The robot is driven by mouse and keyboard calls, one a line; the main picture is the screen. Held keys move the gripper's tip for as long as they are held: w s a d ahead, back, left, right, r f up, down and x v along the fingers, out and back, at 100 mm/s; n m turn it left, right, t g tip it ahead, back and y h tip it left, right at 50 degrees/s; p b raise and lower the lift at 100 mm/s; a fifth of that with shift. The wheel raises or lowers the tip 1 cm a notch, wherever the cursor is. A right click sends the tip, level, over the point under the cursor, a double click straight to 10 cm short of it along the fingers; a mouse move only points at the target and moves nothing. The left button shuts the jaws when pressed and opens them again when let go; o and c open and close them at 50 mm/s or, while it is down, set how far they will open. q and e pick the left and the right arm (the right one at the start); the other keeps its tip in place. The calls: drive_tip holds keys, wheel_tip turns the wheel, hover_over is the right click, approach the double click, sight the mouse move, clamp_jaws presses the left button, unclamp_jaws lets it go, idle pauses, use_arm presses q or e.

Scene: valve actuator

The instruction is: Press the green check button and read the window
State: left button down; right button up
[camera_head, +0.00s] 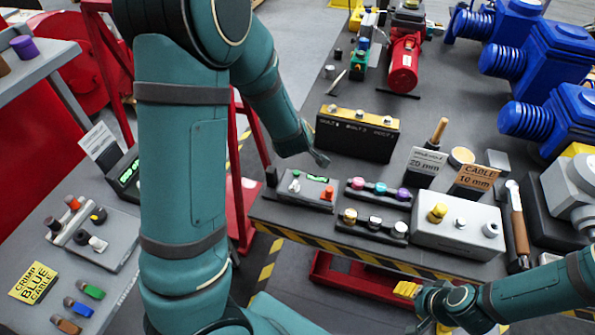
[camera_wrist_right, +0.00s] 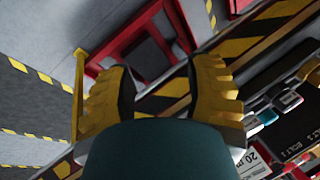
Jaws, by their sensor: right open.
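A small grey box (camera_head: 304,191) with a green strip (camera_head: 317,178), a white knob and a red part stands near the front left of the right-hand bench. A black box (camera_head: 125,176) with a light green patch stands on the left bench. I cannot tell which green part is the check button, and no window reading is legible. My left gripper (camera_head: 319,158) is just behind the grey box, mostly hidden by its own wrist; its jaws are unclear. My right gripper (camera_head: 414,306) is low in front of the bench edge, its yellow fingers open and empty in the wrist view (camera_wrist_right: 160,92).
Beside the grey box are a rack of coloured caps (camera_head: 378,189), a rack of round parts (camera_head: 372,225) and a white block (camera_head: 458,230). A black bolt holder (camera_head: 357,134) stands behind. Blue actuators (camera_head: 540,60) fill the back right. A red frame (camera_head: 350,275) is below the bench.

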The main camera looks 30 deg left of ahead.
use_arm(q)
drive_tip(key=f+b, duration=0.1)
drive_tip(key=f, duration=0.1)
drive_tip(key=b, duration=0.6)
hover_over(296, 173)
drive_tip(key=w, duration=0.2)
drive_tip(key=f, duration=0.5)
drive_tip(key=shift+s+f, duration=0.2)
drive_tip(key=shift+f, duration=0.2)
drive_tip(key=shift+f+b, duration=0.55)
drive_tip(key=shift+r, duration=0.1)
drive_tip(key=c, duration=1.7)
unclamp_jaws()
clamp_jaws()
